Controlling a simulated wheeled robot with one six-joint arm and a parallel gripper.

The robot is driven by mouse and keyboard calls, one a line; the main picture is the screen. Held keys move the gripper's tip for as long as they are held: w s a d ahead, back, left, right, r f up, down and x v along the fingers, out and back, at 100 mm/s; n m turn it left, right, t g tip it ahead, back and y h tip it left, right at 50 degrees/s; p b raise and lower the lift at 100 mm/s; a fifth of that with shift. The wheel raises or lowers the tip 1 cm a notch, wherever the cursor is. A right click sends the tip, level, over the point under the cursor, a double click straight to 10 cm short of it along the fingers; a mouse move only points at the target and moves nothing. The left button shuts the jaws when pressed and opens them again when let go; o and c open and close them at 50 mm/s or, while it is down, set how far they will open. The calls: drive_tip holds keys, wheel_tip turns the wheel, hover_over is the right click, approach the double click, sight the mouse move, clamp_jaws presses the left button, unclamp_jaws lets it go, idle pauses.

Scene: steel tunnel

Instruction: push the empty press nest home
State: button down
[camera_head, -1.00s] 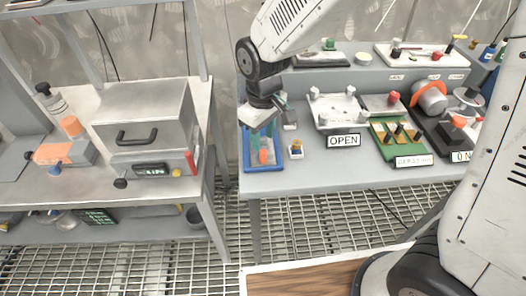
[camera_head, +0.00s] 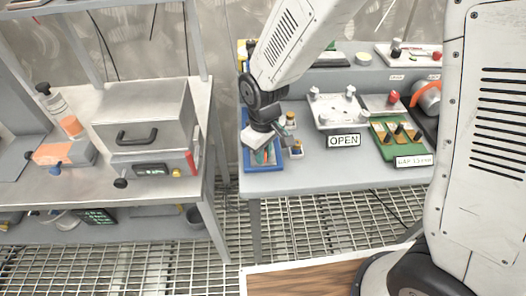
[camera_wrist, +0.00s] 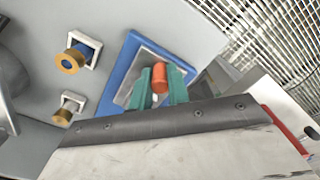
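My gripper (camera_wrist: 161,86) is low over a blue tray (camera_head: 246,153) at the left end of the right-hand bench. In the wrist view its two green fingers flank an orange cylinder (camera_wrist: 161,76) standing in the tray. I cannot tell whether they grip it or only stand around it. In the head view my gripper hides the cylinder. A white plate with knobs (camera_head: 338,108) sits right of the tray, behind a sign reading OPEN. I cannot tell which part is the press nest.
Two white blocks with gold-rimmed pieces (camera_wrist: 80,54) stand beside the tray. A green fixture (camera_head: 398,138) is further right. A grey box with a black handle (camera_head: 144,112) stands on the left bench. A gap with grating floor separates the benches.

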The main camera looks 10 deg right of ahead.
drive_tip(key=w, duration=0.7)
drive_tip(key=shift+w+d, duration=0.1)
drive_tip(key=c, duration=1.3)
unclamp_jaws()
drive_tip(key=shift+c, duration=0.2)
wheel_tip(320, 180, up, 8)
drive_tip(key=shift+f, duration=0.1)
